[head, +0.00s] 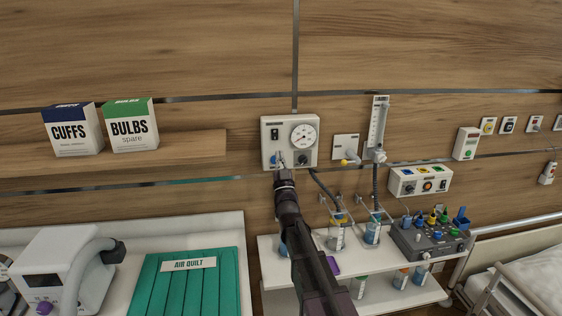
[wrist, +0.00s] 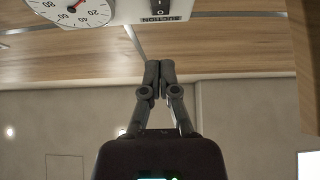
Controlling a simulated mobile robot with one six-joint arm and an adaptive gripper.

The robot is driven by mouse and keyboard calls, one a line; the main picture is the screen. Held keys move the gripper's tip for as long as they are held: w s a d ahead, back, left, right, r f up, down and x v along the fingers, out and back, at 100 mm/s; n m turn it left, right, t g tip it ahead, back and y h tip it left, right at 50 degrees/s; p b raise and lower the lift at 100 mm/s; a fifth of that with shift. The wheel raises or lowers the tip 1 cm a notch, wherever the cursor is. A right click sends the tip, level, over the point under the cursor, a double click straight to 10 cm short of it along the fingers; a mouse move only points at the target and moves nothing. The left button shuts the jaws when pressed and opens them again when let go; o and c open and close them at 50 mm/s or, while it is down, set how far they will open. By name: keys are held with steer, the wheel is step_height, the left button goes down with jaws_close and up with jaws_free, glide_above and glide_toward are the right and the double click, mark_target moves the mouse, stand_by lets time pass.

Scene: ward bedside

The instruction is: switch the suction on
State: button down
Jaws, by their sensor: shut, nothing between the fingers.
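The suction unit is a pale wall box (head: 267,158) with a round gauge (head: 304,136) and a dark rocker switch (head: 275,134) at its upper left. In the wrist view the picture is upside down. The switch (wrist: 160,8) is cut by the top edge beside a SUCTION label (wrist: 161,19), and part of the gauge (wrist: 72,8) shows. My gripper (wrist: 153,66) is shut and empty, its fingertips apart from the switch in the picture. In the head view my gripper (head: 281,164) is at the box's lower left, below the switch. Contact with the box cannot be told.
A flowmeter (head: 378,125) and a hose stand right of the box. Below are a white shelf (head: 395,293) with jars and a grey device (head: 430,243). A wooden shelf (head: 190,147) with two cartons is at left. The wall above the box is clear.

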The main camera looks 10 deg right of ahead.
mark_target(276, 135)
steer(key=w, duration=0.2)
steer(key=w+r+p, duration=0.1)
steer(key=w, duration=0.1)
steer(key=w+r, duration=0.1)
steer(key=shift+w, duration=1)
